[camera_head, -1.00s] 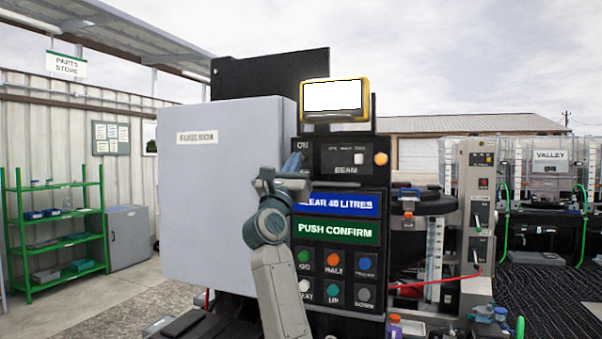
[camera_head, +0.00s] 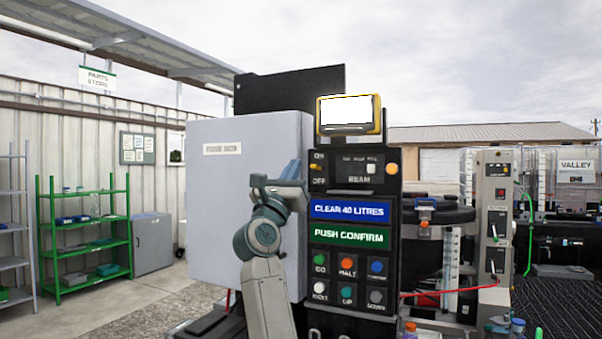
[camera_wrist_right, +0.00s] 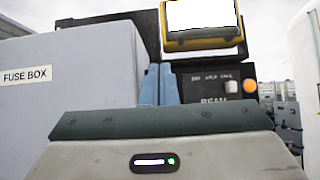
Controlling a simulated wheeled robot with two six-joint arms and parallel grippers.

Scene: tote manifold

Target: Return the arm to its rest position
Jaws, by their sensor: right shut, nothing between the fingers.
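My left gripper is not in view.
The black control panel (camera_head: 351,258), with coloured buttons and a yellow-framed screen (camera_head: 349,115), is close on the right. Green shelves (camera_head: 84,230) stand far left.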

